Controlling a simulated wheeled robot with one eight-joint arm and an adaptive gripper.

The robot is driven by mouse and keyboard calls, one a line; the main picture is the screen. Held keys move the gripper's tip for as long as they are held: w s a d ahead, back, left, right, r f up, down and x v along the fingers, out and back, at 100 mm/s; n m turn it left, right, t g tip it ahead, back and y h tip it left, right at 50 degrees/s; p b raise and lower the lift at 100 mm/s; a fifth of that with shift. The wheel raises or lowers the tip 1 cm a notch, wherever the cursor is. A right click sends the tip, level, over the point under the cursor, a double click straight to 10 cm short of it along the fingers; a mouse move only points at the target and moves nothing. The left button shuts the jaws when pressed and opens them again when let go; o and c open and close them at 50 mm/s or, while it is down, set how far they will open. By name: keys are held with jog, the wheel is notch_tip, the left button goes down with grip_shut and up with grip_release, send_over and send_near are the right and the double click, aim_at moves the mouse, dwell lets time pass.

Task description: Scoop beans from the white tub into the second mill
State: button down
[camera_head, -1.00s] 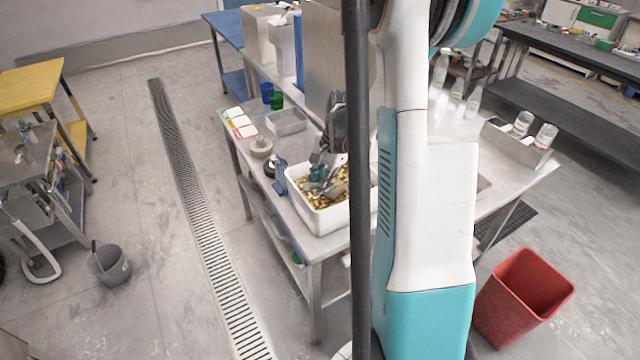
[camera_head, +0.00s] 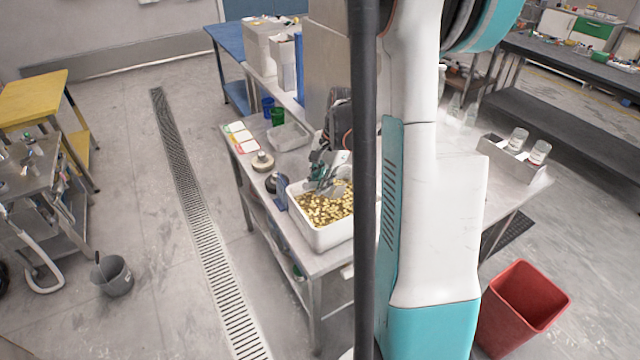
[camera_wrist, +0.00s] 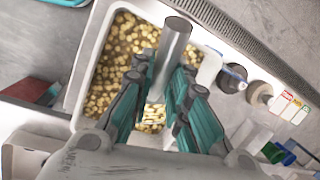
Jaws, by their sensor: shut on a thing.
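The white tub (camera_head: 318,237) stands on the steel table, filled with yellow-brown beans (camera_head: 326,209). It also shows in the wrist view (camera_wrist: 82,75), with beans (camera_wrist: 112,65) inside. My gripper (camera_head: 322,176) is over the tub's far part. In the wrist view my gripper (camera_wrist: 160,97) has its teal fingers shut on a grey metal scoop (camera_wrist: 172,48). The scoop's bowl (camera_head: 340,188) is over or at the beans; I cannot tell if it touches them or holds any. Two small round devices, one beige (camera_head: 262,162) and one dark (camera_head: 277,184), stand left of the tub and may be the mills.
A clear tray (camera_head: 289,137), green cup (camera_head: 278,117), blue cup (camera_head: 267,104) and coloured cards (camera_head: 240,138) are farther back on the table. A tall steel box stands behind my gripper. A bottle rack (camera_head: 512,160) is at right. A red bin (camera_head: 522,305) stands on the floor.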

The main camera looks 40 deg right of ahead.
jog(key=shift+w+a+p+v, duration=0.15)
jog(key=shift+p+v, duration=0.35)
jog(key=shift+v, duration=0.35)
jog(key=shift+w+a+p+v, duration=0.1)
jog(key=shift+p+v, duration=0.35)
jog(key=shift+v, duration=0.4)
jog(key=shift+r, duration=0.1)
jog(key=h, duration=0.1)
jog(key=r+h, duration=0.1)
jog(key=h, duration=0.2)
jog(key=shift+a+r+t+p, duration=0.2)
jog(key=shift+r+t+p, duration=0.1)
jog(key=shift+d+r+h, duration=0.15)
jog(key=shift+d+h, duration=0.05)
jog(key=shift+h, duration=0.3)
jog(key=shift+n, duration=0.3)
